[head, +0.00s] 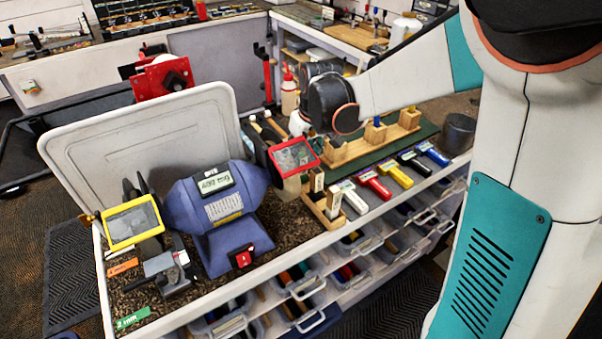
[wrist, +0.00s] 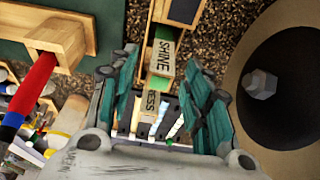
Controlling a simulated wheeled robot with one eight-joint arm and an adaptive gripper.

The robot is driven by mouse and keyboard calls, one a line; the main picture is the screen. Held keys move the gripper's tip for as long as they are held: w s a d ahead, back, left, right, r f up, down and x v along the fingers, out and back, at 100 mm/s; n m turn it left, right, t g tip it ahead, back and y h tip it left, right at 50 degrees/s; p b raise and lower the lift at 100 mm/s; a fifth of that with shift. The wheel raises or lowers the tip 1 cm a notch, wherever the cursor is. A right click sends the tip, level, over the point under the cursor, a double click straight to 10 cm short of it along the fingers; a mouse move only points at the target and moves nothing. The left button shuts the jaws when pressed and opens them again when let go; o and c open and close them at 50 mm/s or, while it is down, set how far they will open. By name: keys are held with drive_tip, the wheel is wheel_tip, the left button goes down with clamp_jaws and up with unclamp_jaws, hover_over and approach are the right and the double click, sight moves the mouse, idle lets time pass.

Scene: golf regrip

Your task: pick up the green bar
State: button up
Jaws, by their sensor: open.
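A flat green bar (head: 132,318) with pale lettering lies on the dark speckled bench top, at the front left corner in the head view. I cannot make out this bar in the wrist view. My gripper (wrist: 160,78) is open, its two teal-padded fingers apart. A small green edge shows near the "SHINE" block. Nothing appears clamped.
A blue bench grinder (head: 212,205) with red- and yellow-framed shields stands mid-bench. An orange bar (head: 123,267) lies behind the green one. The wooden holder (head: 322,208) stands right of the grinder. Several coloured-handled tools line the front right. A round wheel (wrist: 292,82) is close beside my gripper.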

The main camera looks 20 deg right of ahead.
drive_tip(key=shift+x, duration=1.15)
clamp_jaws()
